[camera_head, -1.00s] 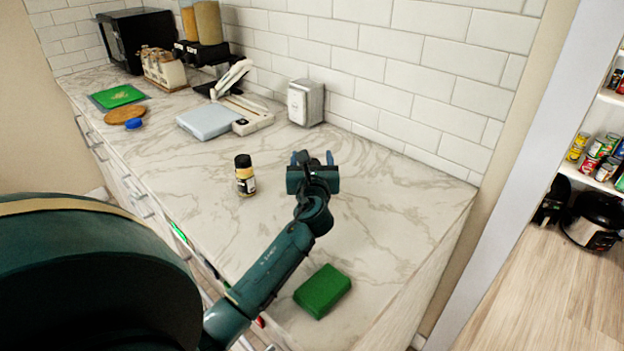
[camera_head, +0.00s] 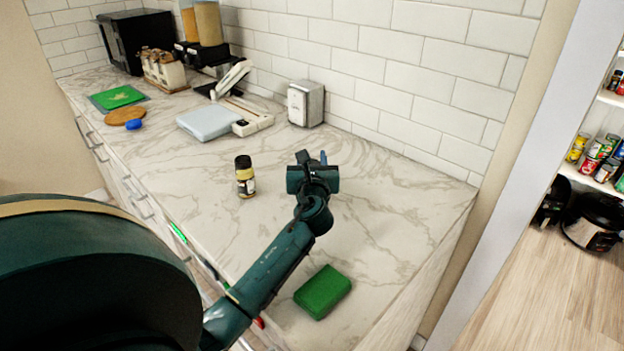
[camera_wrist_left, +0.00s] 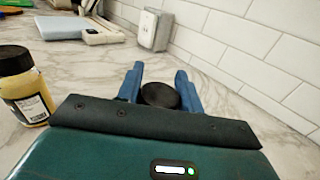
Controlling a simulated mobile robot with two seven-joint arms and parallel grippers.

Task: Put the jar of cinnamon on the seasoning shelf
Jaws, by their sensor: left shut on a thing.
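My left gripper (camera_head: 313,157) is low over the marble counter, its blue fingers pointing toward the wall. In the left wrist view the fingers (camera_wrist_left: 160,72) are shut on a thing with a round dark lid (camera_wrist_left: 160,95). Its body and label are hidden, so I cannot read whether it is the cinnamon. In the head view the gripper hides it. Another jar (camera_head: 245,178), with a black lid and yellowish contents, stands upright to the left of the gripper, apart from it. It also shows in the left wrist view (camera_wrist_left: 24,92). My right gripper is not in view.
A green block (camera_head: 322,292) lies on the counter (camera_head: 400,215) near my forearm. A napkin dispenser (camera_head: 306,103) and a scale (camera_head: 208,122) stand toward the wall. Shelves with cans (camera_head: 594,155) are at far right. The seasoning shelf is not identifiable.

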